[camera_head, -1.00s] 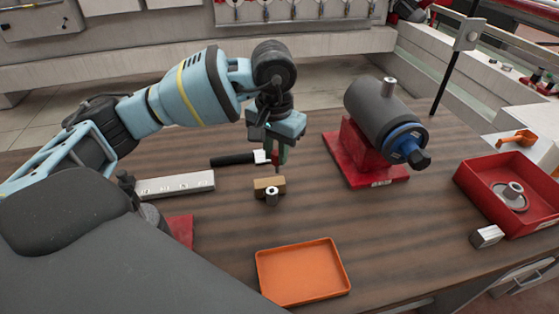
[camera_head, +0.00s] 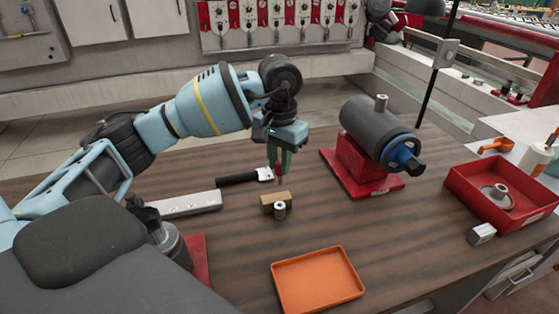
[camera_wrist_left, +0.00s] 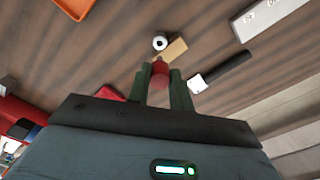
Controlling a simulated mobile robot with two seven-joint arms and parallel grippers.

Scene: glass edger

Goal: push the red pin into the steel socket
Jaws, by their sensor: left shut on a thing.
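My left gripper (camera_head: 281,166) is shut on the red pin (camera_wrist_left: 158,76) and points down above the wooden table. In the left wrist view the pin sits between the green fingers (camera_wrist_left: 160,86), its tip showing beyond them. The steel socket (camera_head: 280,210), a small upright cylinder with a round hole, stands in front of a tan block (camera_head: 277,197). The socket also shows in the left wrist view (camera_wrist_left: 159,43), beyond the pin tip and apart from it. The pin is small and partly hidden by the fingers in the head view. My right gripper is not in view.
A black-handled tool (camera_head: 240,178) lies behind and left of the block. A grey motor-like cylinder (camera_head: 375,127) on a red base stands right. An orange tray (camera_head: 317,281) lies in front. A red bin (camera_head: 480,205) is far right. A metal bar (camera_head: 190,204) lies left.

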